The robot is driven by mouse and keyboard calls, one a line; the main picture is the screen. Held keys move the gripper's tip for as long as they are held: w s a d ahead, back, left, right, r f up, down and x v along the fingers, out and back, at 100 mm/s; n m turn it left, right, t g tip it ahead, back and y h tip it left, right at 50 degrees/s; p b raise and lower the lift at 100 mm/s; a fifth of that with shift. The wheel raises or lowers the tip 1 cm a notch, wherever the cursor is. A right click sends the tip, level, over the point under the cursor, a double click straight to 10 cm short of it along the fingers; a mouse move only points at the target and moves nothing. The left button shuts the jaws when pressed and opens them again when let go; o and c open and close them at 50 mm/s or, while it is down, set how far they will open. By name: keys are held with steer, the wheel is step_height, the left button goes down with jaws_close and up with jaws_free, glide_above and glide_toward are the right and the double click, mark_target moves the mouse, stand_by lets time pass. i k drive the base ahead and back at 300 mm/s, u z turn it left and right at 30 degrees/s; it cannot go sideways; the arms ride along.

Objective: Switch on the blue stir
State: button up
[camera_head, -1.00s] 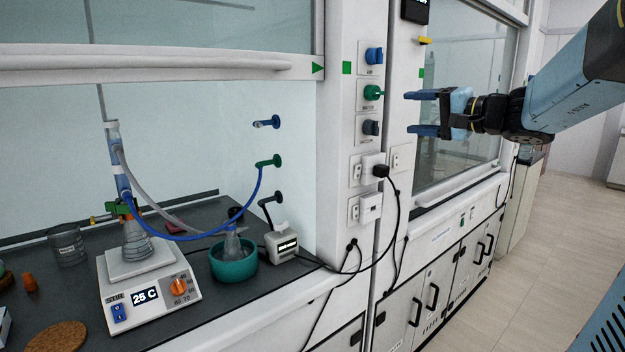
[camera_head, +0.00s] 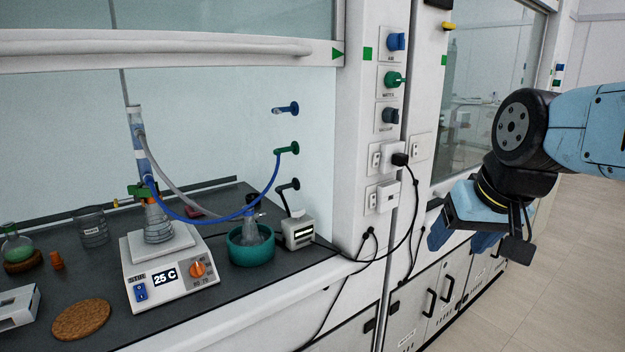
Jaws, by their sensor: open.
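The white hotplate stirrer (camera_head: 172,282) stands on the dark bench inside the left fumehood. Its front has a blue stir switch (camera_head: 141,292) at the left, a display reading 25 C, and an orange knob (camera_head: 198,270) at the right. A conical flask (camera_head: 157,224) with a condenser above it stands on the plate. My gripper (camera_head: 458,243) is open and empty, outside the hood at the right, pointing downward and well apart from the stirrer. Which way the switch is set is too small to tell.
A teal bowl (camera_head: 251,249) and a small white device (camera_head: 297,231) stand right of the stirrer. A cork ring (camera_head: 81,320) lies left of it. The raised sash (camera_head: 180,55) crosses above. A post with valves (camera_head: 396,78), sockets and a hanging cable stands between hood and gripper.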

mark_target(141, 294)
steer(key=z, duration=1.5)
steer(key=i, duration=0.1)
steer(key=u, duration=2.95)
